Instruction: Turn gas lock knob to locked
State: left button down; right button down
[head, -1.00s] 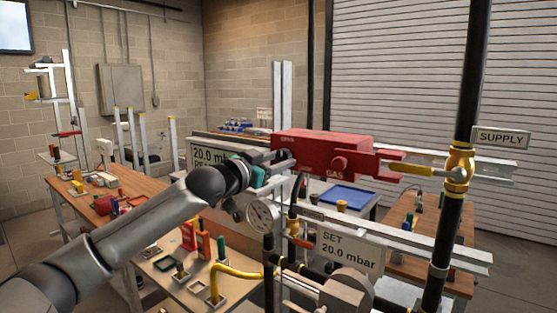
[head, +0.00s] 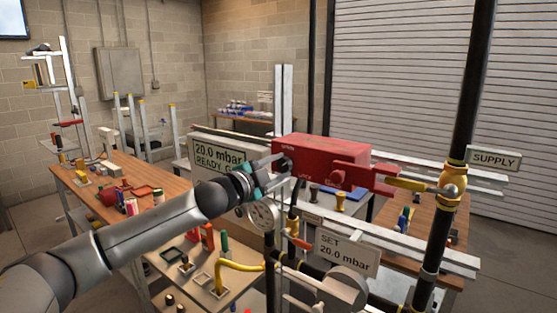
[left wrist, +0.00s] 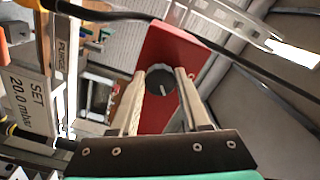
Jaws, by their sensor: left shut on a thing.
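The red gas lock box (head: 322,158) hangs on the pipe frame in the middle of the head view. Its dark round knob (left wrist: 160,84), with a pale pointer line, sits on the box's end face in the left wrist view. My left gripper (head: 270,164) reaches the box's left end from the left. Its two pale fingers (left wrist: 160,76) are shut on the knob from both sides. The small labels by the knob are too small to read surely, so its setting is unclear. My right gripper is not in view.
A yellow-handled valve (head: 414,185) joins the box to the black supply pipe (head: 467,90) at right. A gauge (head: 262,216) and "SET 20.0 mbar" sign (head: 346,252) are below. A "20.0 mbar" display (head: 218,158) stands behind the arm. Cluttered benches lie beyond.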

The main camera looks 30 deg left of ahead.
pick_arm(q)
jog(key=m+p, duration=0.2)
jog(key=m, duration=0.2)
jog(key=shift+r, duration=0.15)
jog(key=shift+m+p, duration=0.6)
jog(key=shift+m, duration=1.1)
jog(key=shift+c, duration=1.9)
grip_release()
